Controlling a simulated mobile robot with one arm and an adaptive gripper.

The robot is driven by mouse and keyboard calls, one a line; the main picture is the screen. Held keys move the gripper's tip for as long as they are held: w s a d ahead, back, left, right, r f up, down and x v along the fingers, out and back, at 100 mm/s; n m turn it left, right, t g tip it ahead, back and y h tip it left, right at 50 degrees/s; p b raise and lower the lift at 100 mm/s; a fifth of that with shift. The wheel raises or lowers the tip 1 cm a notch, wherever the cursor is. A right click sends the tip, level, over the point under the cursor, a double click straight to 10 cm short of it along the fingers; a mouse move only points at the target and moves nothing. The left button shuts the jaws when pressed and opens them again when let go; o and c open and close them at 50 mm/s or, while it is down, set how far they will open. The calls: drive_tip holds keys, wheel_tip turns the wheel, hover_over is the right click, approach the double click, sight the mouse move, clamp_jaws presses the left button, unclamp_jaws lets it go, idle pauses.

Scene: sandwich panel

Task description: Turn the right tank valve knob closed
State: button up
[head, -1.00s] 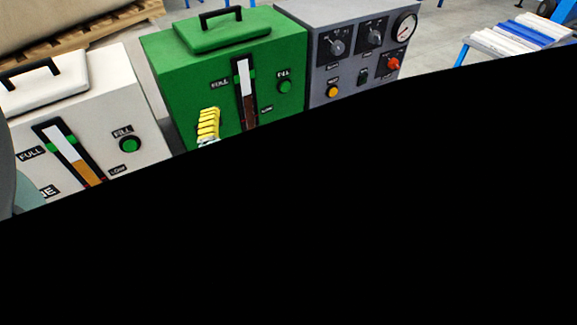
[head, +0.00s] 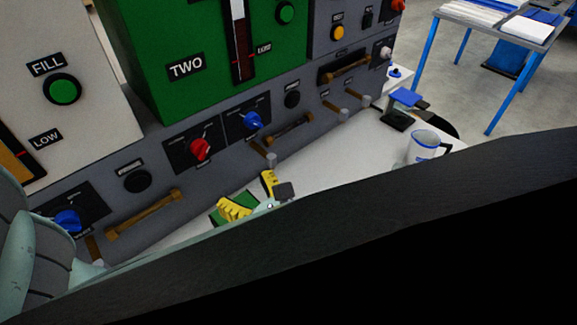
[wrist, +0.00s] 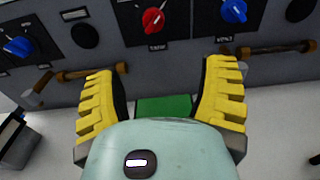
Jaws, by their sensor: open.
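Under the green tank marked TWO (head: 185,70), the panel has a red knob (head: 200,148) and a blue knob (head: 251,122). Another blue knob (head: 68,220) sits lower left, under the white tank (head: 50,120). Their labels are too small to read, so I cannot tell which is the right tank valve. My gripper (head: 252,196) is open, with yellow ribbed fingers, over the white counter in front of the panel. In the wrist view the red knob (wrist: 153,20) and the blue knob (wrist: 233,11) lie beyond my gripper (wrist: 167,78), which touches neither.
Wooden-looking handles (head: 145,213) stick out along the panel front. A white mug (head: 425,146) stands to the right. My own dark arm part covers the lower head view.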

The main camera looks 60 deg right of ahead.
sight(206, 154)
drive_tip(key=shift+t, duration=0.3)
drive_tip(key=x, duration=0.4)
drive_tip(key=p+x, duration=0.1)
drive_tip(key=x, duration=0.4)
drive_tip(key=a+x, duration=0.1)
drive_tip(key=x, duration=0.3)
drive_tip(key=shift+w+d+r, duration=0.15)
drive_tip(key=shift+w+r, duration=0.05)
drive_tip(key=shift+w, duration=0.15)
drive_tip(key=shift+w+d+f, duration=0.1)
drive_tip(key=shift+w+d, duration=0.05)
drive_tip(key=shift+w, duration=0.55)
drive_tip(key=shift+o, duration=0.2)
drive_tip(key=c, duration=1.3)
